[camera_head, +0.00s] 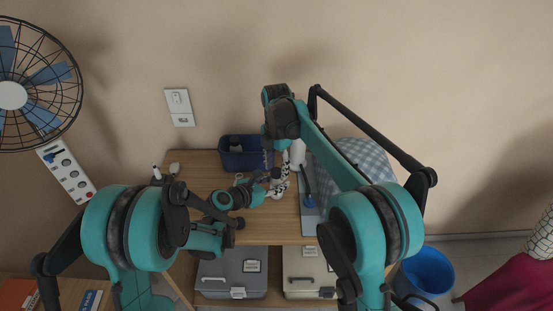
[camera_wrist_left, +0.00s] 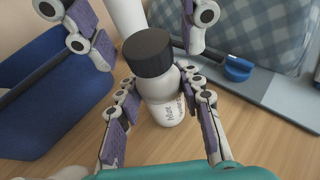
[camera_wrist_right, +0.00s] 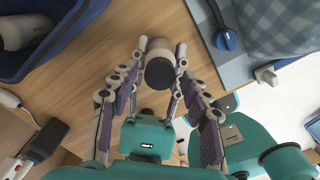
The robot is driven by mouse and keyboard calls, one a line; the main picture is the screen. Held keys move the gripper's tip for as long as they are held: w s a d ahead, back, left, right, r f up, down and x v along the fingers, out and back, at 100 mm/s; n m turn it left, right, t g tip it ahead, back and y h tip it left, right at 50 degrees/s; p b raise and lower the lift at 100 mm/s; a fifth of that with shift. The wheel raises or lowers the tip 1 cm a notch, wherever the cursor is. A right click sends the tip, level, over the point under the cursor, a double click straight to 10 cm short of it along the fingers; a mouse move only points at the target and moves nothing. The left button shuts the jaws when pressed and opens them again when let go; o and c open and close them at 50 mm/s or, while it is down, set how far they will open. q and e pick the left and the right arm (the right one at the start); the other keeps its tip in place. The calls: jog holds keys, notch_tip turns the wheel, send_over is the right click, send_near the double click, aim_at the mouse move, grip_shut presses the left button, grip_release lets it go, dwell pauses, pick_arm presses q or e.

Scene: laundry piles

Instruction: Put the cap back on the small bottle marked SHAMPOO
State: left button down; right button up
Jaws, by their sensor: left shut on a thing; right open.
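A small white bottle (camera_wrist_left: 162,108) with dark lettering, too small to read surely, stands upright on the wooden table. A black cap (camera_wrist_left: 148,50) sits on its top; I cannot tell whether it is seated tightly. My left gripper (camera_wrist_left: 160,90) is shut on the bottle's body from the side. My right gripper (camera_head: 272,158) is above the bottle, with its open fingers on either side of the cap. In the right wrist view the dark cap (camera_wrist_right: 159,71) lies between the fingers. In the head view the grippers mostly hide the bottle.
A blue bin (camera_head: 233,160) with items inside stands at the back left of the table. A taller white bottle (camera_head: 298,150) is just behind. A grey board with a blue-handled tool (camera_head: 308,184) and a checkered cloth (camera_head: 360,158) lie right. Some wooden tabletop (camera_head: 270,228) in front is bare.

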jog(key=shift+f, duration=0.3)
